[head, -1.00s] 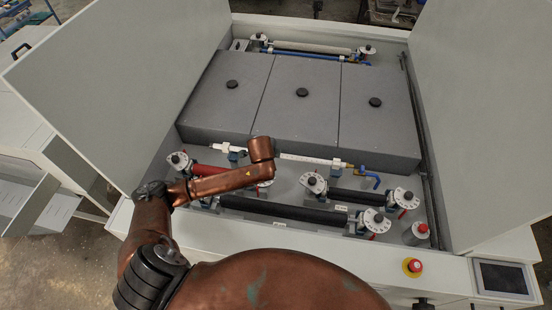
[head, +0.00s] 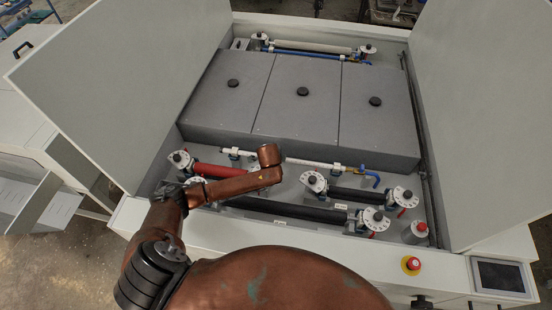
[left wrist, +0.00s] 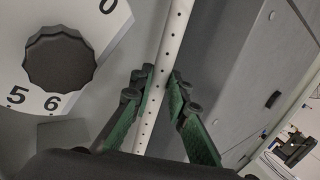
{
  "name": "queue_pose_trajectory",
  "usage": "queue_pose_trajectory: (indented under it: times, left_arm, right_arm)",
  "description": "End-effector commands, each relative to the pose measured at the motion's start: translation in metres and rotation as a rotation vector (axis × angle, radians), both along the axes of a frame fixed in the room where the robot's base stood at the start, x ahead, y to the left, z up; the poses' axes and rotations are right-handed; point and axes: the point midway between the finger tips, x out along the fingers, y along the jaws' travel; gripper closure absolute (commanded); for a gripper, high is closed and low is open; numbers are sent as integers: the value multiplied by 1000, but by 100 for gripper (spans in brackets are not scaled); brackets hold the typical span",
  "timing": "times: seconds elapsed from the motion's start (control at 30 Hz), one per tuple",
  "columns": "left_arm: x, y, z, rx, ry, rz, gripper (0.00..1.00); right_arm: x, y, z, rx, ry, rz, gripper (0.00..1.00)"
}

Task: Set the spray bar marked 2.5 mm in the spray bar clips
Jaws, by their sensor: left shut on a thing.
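A white spray bar (head: 302,161) with a row of small holes runs left to right along the front edge of the grey lids in the head view. It also shows in the left wrist view (left wrist: 172,38), where my left gripper (left wrist: 158,88) is shut on it, one green-padded finger on each side. In the head view my copper wrist hides the fingers. A left clip (head: 234,153) and a right clip (head: 336,167) show along the bar. I cannot tell whether the bar is seated in them, and no 2.5 mm mark is legible. My right gripper is out of view.
A blue hose fitting (head: 371,175) lies just beyond the bar's right end. A red roller (head: 218,170) and black rollers (head: 355,195) with numbered dials stand in front. A dial knob (left wrist: 60,60) is close to my left fingers. Raised panels flank both sides.

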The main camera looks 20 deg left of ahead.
Motion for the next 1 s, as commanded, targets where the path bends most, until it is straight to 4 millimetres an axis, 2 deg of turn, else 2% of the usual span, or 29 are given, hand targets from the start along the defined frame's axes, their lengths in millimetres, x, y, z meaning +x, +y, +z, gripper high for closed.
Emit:
queue_pose_trajectory:
  times: [0.07,0.1,0.33,0.6,0.73,0.87,1.0]
  left_arm:
    - [0,0,-2,-1,0,-1,100]
    - [0,0,-4,0,1,0,84]
    - [0,0,-3,0,1,0,68]
    - [0,0,-2,0,0,0,68]
    - [-1,-1,4,0,-1,-1,68]
    - [-12,-4,21,-2,-1,-2,68]
    - [-28,-8,46,-3,-2,-2,68]
  right_arm:
    - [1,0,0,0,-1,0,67]
    - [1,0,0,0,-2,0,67]
    - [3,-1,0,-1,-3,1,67]
    - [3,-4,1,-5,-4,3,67]
    - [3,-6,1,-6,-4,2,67]
    - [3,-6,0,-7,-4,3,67]
    - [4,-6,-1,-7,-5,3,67]
